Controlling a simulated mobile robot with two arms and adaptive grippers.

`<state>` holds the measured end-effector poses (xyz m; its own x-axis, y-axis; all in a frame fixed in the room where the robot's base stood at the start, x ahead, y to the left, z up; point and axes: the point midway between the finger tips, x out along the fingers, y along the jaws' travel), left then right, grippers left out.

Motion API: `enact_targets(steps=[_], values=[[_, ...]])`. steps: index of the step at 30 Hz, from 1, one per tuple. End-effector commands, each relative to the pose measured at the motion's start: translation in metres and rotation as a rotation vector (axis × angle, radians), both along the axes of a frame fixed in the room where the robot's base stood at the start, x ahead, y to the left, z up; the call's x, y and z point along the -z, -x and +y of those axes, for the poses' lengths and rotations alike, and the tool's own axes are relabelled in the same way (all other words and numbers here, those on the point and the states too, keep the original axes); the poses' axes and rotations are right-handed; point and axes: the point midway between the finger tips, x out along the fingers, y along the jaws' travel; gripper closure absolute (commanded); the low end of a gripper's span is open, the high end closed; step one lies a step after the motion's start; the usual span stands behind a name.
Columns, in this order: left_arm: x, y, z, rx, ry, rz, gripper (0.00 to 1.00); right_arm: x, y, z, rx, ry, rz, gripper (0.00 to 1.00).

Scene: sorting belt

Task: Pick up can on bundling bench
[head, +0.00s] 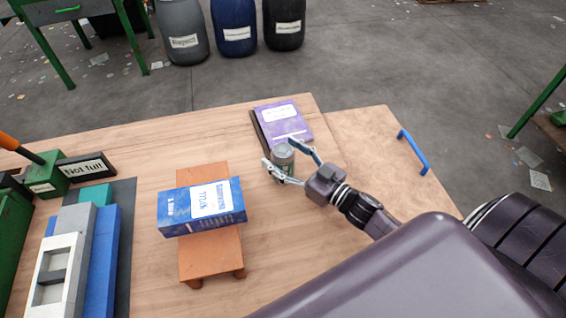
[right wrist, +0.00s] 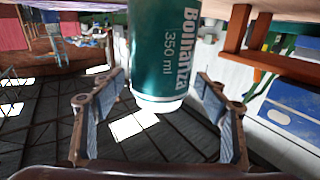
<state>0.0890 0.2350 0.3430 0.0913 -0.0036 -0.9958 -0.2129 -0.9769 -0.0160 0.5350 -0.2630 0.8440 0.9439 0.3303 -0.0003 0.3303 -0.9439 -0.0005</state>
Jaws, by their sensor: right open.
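A green can (head: 283,160) with a silver top stands on the wooden bench (head: 330,200), just in front of a purple box (head: 283,122). My right gripper (head: 279,153) is open, with one finger on each side of the can. In the right wrist view, which looks upside down, the can (right wrist: 165,50) reads "Bolhanza 350 ml" and sits between the two open fingers (right wrist: 161,78). Gaps show on both sides, so the fingers do not appear to press on it. My left gripper is not in view.
A blue box (head: 176,212) lies on a small orange stand (head: 208,262) left of the can. Blue, grey and white blocks (head: 100,265) lie at the far left by a "Not full" sign (head: 86,167). A blue handle (head: 413,152) is at the bench's right edge. Barrels (head: 233,25) stand behind.

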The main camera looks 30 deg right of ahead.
Motion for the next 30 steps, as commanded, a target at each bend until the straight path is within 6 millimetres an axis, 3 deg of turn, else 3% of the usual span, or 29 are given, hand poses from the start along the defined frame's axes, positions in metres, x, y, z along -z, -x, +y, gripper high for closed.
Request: enact_targets(steps=[1, 10, 23, 26, 30], values=[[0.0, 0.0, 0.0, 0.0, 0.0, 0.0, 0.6, 0.0, 0.0, 0.0, 0.0, 0.0, 0.0, 0.33], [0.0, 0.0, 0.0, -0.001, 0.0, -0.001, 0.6, 0.0, 0.0, 0.0, 0.0, 0.0, 0.0, 0.65], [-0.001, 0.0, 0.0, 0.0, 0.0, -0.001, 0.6, -0.006, 0.0, 0.0, -0.001, 0.001, -0.001, 0.66], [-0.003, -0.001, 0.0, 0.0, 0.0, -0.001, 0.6, -0.017, 0.0, 0.0, -0.002, 0.003, -0.002, 0.66], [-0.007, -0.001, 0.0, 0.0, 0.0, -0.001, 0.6, -0.045, 0.0, 0.0, -0.004, 0.005, -0.005, 0.66]])
